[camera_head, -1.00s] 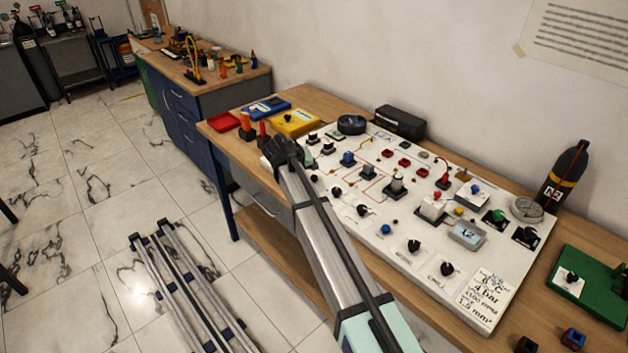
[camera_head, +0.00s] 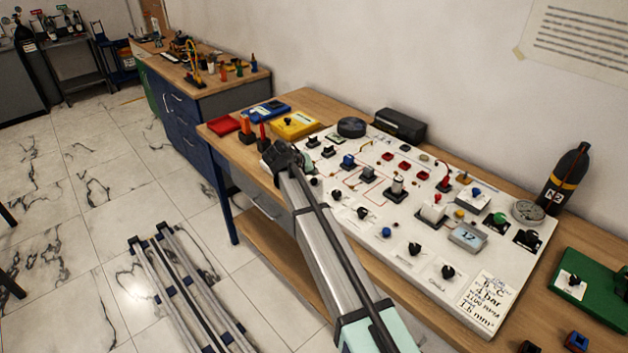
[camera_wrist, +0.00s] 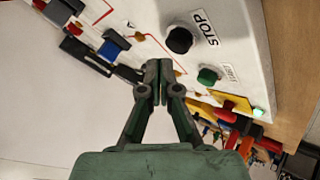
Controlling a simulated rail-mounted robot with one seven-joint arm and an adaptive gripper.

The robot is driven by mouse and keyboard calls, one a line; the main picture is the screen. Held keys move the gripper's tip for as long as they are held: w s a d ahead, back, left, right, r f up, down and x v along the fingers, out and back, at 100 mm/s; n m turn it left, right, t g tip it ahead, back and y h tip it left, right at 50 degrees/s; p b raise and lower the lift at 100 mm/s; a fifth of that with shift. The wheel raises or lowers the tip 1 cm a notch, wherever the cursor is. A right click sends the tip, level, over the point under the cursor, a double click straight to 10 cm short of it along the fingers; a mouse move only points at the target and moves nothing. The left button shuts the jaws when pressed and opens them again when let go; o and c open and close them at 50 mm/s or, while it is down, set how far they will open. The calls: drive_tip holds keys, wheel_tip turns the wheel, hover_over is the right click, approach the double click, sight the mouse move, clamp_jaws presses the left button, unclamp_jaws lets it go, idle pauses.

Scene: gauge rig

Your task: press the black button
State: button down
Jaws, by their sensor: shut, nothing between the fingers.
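The black button (camera_wrist: 179,40) is a round black knob on the white panel (camera_wrist: 242,50), beside a label reading STOP, in the wrist view. A green button (camera_wrist: 208,75) with its own small label sits below and right of it. My gripper (camera_wrist: 158,70) is shut and empty. Its fingertips appear left of and below the black button in the wrist view, apart from it in the picture; their height above the panel is unclear. In the head view my gripper (camera_head: 281,158) is over the panel's far left end, and I cannot make out the black button there.
The panel carries several switches, knobs and sockets, including a blue switch (camera_wrist: 114,46) near my fingers. A yellow box (camera_head: 295,125) and a red tray (camera_head: 224,124) lie beyond the panel's left end. A black bottle (camera_head: 563,180) stands at the right back.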

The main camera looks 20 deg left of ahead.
sight(312, 180)
drive_tip(key=shift+f, duration=0.15)
idle(0.5)
drive_tip(key=shift+f+b, duration=0.35)
drive_tip(key=shift+b, duration=0.1)
drive_tip(key=shift+f+b, duration=0.35)
drive_tip(key=shift+f, duration=0.15)
idle(0.6)
drive_tip(key=shift+r, duration=0.15)
idle(0.3)
drive_tip(key=shift+r, duration=0.8)
drive_tip(key=shift+p, duration=0.3)
drive_tip(key=shift+r+p, duration=0.75)
drive_tip(key=shift+r, duration=1.8)
